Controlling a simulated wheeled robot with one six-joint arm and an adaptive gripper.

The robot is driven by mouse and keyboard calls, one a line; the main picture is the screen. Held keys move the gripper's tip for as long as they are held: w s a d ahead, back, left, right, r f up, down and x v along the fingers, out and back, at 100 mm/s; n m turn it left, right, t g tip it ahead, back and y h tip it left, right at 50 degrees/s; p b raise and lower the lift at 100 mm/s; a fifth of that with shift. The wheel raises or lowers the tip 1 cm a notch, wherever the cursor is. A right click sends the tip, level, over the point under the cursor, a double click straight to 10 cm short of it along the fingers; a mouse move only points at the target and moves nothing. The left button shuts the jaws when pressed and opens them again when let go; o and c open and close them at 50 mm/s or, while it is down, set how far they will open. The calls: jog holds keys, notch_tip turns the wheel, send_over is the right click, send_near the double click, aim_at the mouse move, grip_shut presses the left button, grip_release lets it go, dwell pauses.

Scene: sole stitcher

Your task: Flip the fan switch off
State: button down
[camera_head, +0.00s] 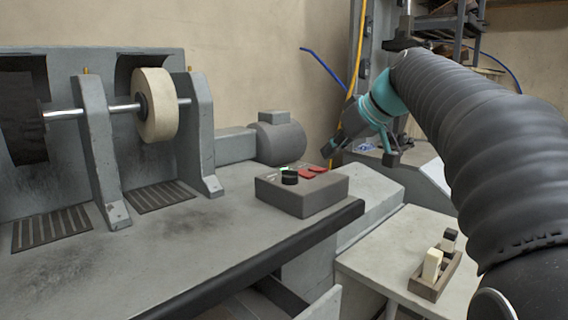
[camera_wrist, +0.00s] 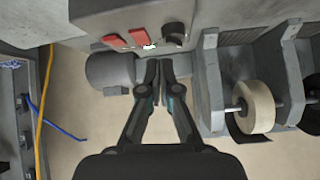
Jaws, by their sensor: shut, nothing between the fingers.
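A grey control box (camera_head: 300,197) sits on the machine's bench near its right corner. On its top are a black knob (camera_head: 289,177) and two red switches (camera_head: 311,171). No label is readable, so I cannot tell which control is the fan switch or its position. In the wrist view the red switches (camera_wrist: 127,39) and the knob (camera_wrist: 174,32) lie at the top, with a small white and green mark between them. My gripper (camera_wrist: 159,62) is shut and empty, its fingertips just short of the box in that picture. In the head view it hangs behind and right of the box, apart from it.
A grey motor (camera_head: 278,142) stands behind the box. A pale wheel (camera_head: 157,105) on a shaft sits between upright brackets at left. A small wooden tray (camera_head: 434,284) with blocks is on the lower side table. Yellow and blue cables hang near the wall.

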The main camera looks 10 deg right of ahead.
jog(key=w+d+r+n+y, duration=0.1)
jog(key=w+d+r, duration=0.1)
jog(key=w+r, duration=0.1)
jog(key=shift+w+d+r+n+t, duration=0.15)
jog(key=shift+w+r+n+t, duration=0.2)
jog(key=shift+w, duration=0.3)
send_over(307, 173)
jog(key=f, duration=0.6)
jog(key=shift+s+d+f, duration=0.1)
jog(key=shift+s+d, duration=0.05)
jog(key=shift+s, duration=0.1)
notch_tip(307, 173, down, 2)
jog(key=shift+w+f+b, duration=0.15)
jog(key=shift+f+b, duration=0.1)
jog(key=shift+b, duration=0.1)
jog(key=shift+w+f, duration=0.1)
jog(key=shift+f, duration=0.65)
